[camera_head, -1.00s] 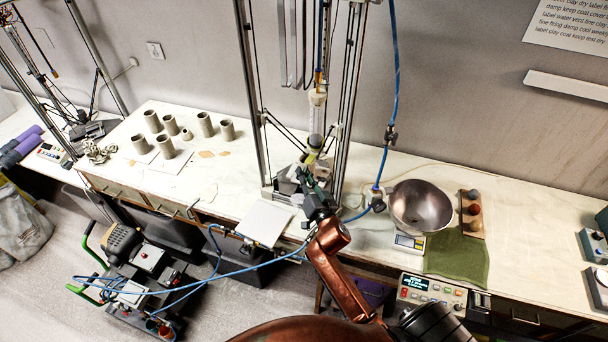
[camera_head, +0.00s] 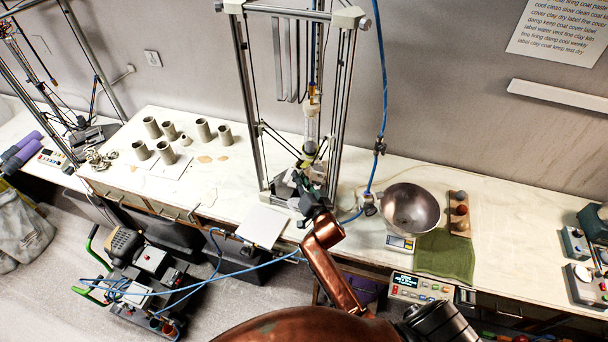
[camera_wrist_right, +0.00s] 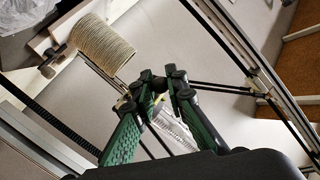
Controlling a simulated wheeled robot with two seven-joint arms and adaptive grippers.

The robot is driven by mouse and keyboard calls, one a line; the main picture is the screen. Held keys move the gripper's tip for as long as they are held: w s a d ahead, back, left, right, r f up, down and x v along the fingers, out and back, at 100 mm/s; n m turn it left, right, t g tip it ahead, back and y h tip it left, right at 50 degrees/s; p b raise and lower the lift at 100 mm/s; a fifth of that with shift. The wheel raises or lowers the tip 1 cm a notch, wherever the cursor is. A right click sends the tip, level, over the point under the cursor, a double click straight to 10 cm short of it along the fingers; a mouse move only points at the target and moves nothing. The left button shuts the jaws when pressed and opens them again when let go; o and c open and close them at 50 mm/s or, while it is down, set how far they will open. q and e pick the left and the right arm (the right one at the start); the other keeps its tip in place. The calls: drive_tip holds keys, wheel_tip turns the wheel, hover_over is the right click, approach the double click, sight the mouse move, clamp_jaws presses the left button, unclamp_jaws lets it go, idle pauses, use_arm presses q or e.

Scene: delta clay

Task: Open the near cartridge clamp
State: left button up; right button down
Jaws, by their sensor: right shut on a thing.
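The near clay printer (camera_head: 240,110) stands on the bench as a tall metal frame. A clear cartridge (camera_head: 311,125) hangs upright inside it. My right gripper (camera_head: 299,181) reaches in from the front at the frame's lower part, below the cartridge. In the right wrist view its green-padded fingers (camera_wrist_right: 160,84) are closed together on a small dark part, which I take to be the near cartridge clamp. The fingers hide most of it, so I cannot tell how far it is open. My left gripper is not in view.
A ridged clay cylinder (camera_wrist_right: 101,46) shows close by in the right wrist view. Several grey clay pots (camera_head: 203,130) stand on the bench at left. A metal bowl (camera_head: 411,208) stands at right. A blue hose (camera_head: 382,110) hangs beside the frame's right post.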

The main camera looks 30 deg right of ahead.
drive_tip(key=shift+w+d+r, duration=0.1)
drive_tip(key=shift+d+r, duration=0.05)
drive_tip(key=shift+r, duration=0.65)
drive_tip(key=c, duration=2.3)
unclamp_jaws()
drive_tip(key=o, duration=0.4)
drive_tip(key=shift+f, duration=0.25)
drive_tip(key=s+a+r, duration=0.1)
drive_tip(key=s, duration=1.1)
drive_tip(key=shift+a, duration=0.15)
drive_tip(key=shift+r, duration=0.1)
